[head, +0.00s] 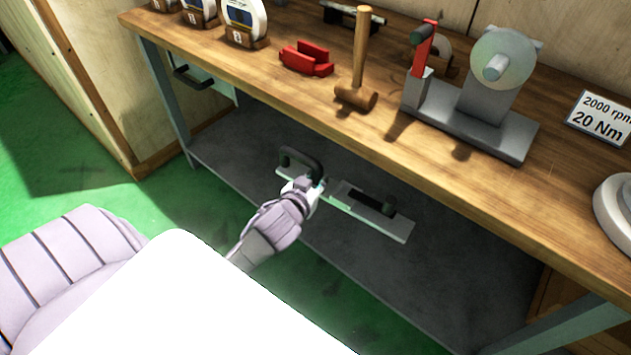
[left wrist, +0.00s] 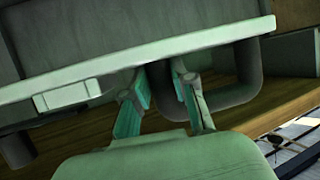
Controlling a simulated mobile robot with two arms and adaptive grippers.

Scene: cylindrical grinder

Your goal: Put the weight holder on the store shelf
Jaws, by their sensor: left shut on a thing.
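The weight holder (head: 395,228) is a long light-grey plate with a dark looped handle (head: 303,158) at its left end and a dark part on its right half. It is over the grey store shelf (head: 240,165) under the workbench. I cannot tell whether it touches the shelf. My left gripper (head: 308,185) is shut on the holder near the dark handle. My right gripper is not in view.
The wooden workbench top (head: 270,90) overhangs the shelf. It carries a mallet (head: 358,75), a red block (head: 306,58), a grinder (head: 480,100) and a sign (head: 600,115). A bench leg (head: 165,95) stands at the left. The shelf is bare on both sides of the holder.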

